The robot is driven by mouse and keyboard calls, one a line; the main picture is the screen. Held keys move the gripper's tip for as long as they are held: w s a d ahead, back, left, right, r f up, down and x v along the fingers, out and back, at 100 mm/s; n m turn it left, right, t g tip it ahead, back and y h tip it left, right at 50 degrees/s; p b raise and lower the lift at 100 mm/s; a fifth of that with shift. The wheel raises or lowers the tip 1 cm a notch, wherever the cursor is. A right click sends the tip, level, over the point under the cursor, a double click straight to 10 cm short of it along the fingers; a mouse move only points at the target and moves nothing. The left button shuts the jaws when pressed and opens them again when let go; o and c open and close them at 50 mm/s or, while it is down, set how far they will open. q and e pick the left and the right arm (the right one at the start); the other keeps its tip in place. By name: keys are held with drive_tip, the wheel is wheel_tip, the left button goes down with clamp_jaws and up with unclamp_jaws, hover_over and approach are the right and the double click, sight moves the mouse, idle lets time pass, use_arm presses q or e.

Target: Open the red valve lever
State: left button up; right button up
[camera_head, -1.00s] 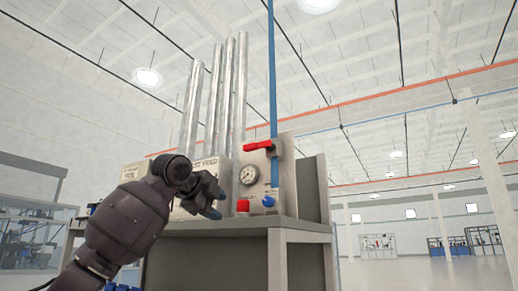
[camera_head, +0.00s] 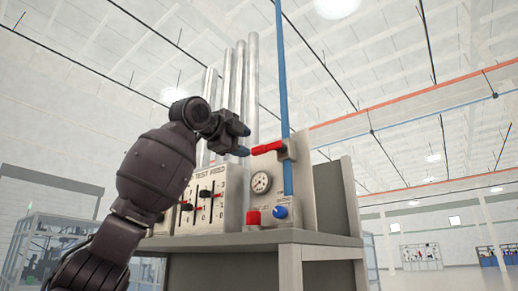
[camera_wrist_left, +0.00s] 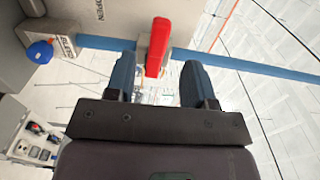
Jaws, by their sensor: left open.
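The red valve lever (camera_head: 267,147) sticks out to the left from its mount on the blue pipe (camera_head: 284,90), above the round gauge. My left gripper (camera_head: 243,140) is open just left of the lever's free end in the head view. In the left wrist view, the red lever (camera_wrist_left: 157,47) lies ahead, in line with the gap between the two blue fingertips (camera_wrist_left: 155,80). Its end reaches about the level of the tips. I cannot tell whether a finger touches it. My right gripper is not in view.
Below the lever are the gauge (camera_head: 260,182), a red button (camera_head: 253,217) and a blue knob (camera_head: 281,212). A panel with sliders (camera_head: 207,200) stands to the left, on the grey bench (camera_head: 255,239). Several silver pipes (camera_head: 252,90) rise behind.

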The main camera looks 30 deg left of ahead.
sight(256, 150)
use_arm(q)
drive_tip(key=w, duration=0.2)
drive_tip(key=w+p, duration=0.1)
drive_tip(key=w, duration=0.4)
drive_tip(key=shift+d+f+p, duration=0.1)
drive_tip(key=shift+d+p, duration=0.2)
drive_tip(key=shift+p, duration=0.05)
clamp_jaws()
